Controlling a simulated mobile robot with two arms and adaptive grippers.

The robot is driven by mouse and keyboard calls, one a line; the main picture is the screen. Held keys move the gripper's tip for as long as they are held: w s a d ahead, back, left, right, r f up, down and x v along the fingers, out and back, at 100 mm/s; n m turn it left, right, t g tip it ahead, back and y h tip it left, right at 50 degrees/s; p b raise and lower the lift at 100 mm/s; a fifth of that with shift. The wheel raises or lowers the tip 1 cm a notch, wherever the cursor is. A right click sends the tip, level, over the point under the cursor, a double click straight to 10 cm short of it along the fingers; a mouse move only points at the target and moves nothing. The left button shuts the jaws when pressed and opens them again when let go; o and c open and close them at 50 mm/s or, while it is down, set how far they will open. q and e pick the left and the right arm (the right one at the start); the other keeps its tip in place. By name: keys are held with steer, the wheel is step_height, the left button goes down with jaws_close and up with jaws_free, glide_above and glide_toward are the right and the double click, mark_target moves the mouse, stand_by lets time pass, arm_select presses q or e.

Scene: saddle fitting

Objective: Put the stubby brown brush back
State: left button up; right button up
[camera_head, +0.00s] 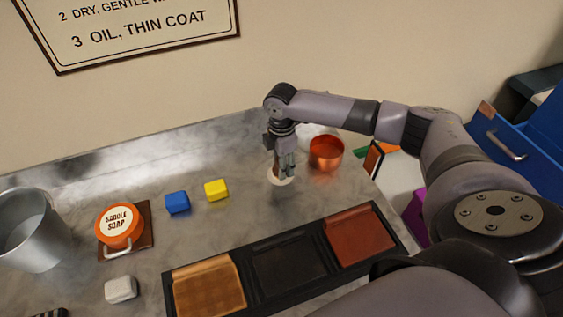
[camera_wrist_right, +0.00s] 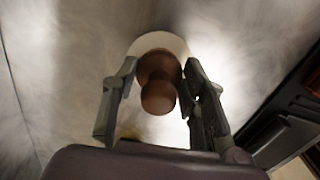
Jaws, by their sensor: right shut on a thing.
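The stubby brown brush (camera_head: 278,172) has a short, knobbed brown handle above a pale round base. My right gripper (camera_head: 286,165) points down and is shut on its handle, over the grey worktop behind the black tray. In the right wrist view the brown handle (camera_wrist_right: 158,92) shows between the two fingers (camera_wrist_right: 160,100), with the pale disc (camera_wrist_right: 160,42) beyond it. I cannot tell whether the base touches the worktop. My left gripper is not in view.
A black tray (camera_head: 319,250) with tan, black and red-brown sections lies in front. A copper bowl (camera_head: 326,153) stands close right of the gripper. Yellow (camera_head: 216,189) and blue (camera_head: 177,202) blocks, a saddle soap tin (camera_head: 119,226) and a metal bucket (camera_head: 32,232) are left.

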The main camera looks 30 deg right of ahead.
steer(key=o, duration=1.1)
steer(key=shift+f, duration=0.1)
step_height(320, 180, up, 11)
steer(key=shift+r+b, duration=0.15)
steer(key=shift+b, duration=0.95)
steer(key=shift+r, duration=0.55)
steer(key=shift+f, duration=0.1)
